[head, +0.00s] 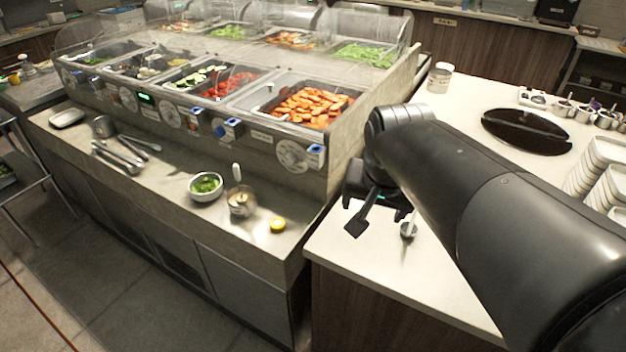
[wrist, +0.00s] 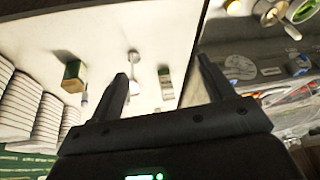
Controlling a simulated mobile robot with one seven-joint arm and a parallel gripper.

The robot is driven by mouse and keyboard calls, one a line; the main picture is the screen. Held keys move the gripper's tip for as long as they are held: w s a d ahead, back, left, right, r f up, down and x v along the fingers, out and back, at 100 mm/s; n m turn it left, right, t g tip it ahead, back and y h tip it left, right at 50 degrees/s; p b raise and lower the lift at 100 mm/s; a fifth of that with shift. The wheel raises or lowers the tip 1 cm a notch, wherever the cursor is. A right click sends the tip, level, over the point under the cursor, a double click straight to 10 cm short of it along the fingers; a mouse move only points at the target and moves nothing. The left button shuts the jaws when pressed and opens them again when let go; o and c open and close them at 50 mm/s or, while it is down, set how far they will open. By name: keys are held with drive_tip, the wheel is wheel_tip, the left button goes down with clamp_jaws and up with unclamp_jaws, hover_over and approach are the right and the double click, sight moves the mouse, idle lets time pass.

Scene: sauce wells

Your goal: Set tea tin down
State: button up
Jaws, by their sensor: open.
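My gripper (head: 383,220) is open over the near left corner of the pale counter. Its two spread fingers show in the wrist view (wrist: 163,68) with nothing held between them. In the wrist view a green and tan box-shaped tin (wrist: 74,76) stands on the counter, left of the fingers and apart from them. A smaller pale item with a green end (wrist: 165,84) shows between the fingers, farther off. I cannot tell for sure which is the tea tin. A cream canister (head: 440,77) stands at the counter's far left edge in the head view.
A white-handled utensil (head: 408,230) lies by my gripper. Stacked white dishes (head: 600,170) and a dark oval tray (head: 526,131) are on the right. The food wells, a bowl of greens (head: 206,187) and a lemon half (head: 278,225) are left. The pale counter (head: 460,110) has bare room.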

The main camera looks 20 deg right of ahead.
drive_tip(key=s+a+n+t+y, duration=0.1)
drive_tip(key=s+a+n, duration=0.4)
drive_tip(key=a+n, duration=0.1)
drive_tip(key=shift+a+f+t, duration=0.3)
drive_tip(key=shift+a+f, duration=0.15)
drive_tip(key=shift+a, duration=0.1)
drive_tip(key=shift+s, duration=0.1)
idle(0.6)
